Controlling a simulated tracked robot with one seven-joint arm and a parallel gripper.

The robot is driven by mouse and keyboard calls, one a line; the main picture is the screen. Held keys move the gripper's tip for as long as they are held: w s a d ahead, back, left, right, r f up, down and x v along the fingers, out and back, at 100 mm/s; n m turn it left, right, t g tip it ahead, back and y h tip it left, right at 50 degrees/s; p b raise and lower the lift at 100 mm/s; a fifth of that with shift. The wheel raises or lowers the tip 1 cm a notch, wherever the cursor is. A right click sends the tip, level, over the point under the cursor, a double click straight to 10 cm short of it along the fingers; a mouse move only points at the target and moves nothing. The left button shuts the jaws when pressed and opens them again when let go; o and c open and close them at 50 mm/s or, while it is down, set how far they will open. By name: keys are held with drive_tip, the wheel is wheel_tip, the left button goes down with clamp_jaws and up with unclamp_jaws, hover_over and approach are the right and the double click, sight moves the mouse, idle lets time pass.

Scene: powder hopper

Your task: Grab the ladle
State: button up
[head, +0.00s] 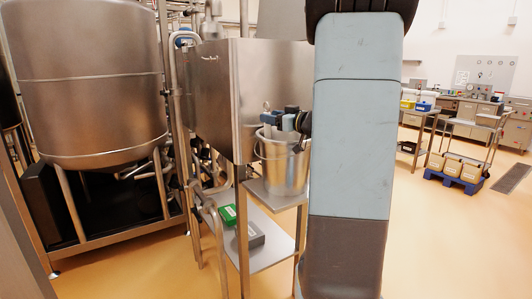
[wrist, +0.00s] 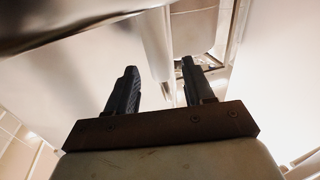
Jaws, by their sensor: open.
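A metal bucket (head: 284,168) stands on the upper shelf of a steel stand. A thin pale upright piece at its rim looks like the ladle's handle (head: 266,106); the rest of the ladle is hidden. My gripper (head: 270,119) is over the bucket's rim, close to that handle, partly hidden behind my arm. In the wrist view my gripper (wrist: 158,66) has its two dark fingers apart. A shiny metal strip (wrist: 157,45) shows between and beyond them; I cannot tell whether it is the ladle.
A steel hopper box (head: 210,85) stands close behind the bucket, and a large tank (head: 90,80) is at left. A green box (head: 228,214) and a grey box (head: 250,236) lie on the lower shelf (head: 270,255). Open floor extends right toward carts.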

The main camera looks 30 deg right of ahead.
drive_tip(key=shift+x, duration=1.5)
drive_tip(key=shift+s, duration=0.1)
clamp_jaws()
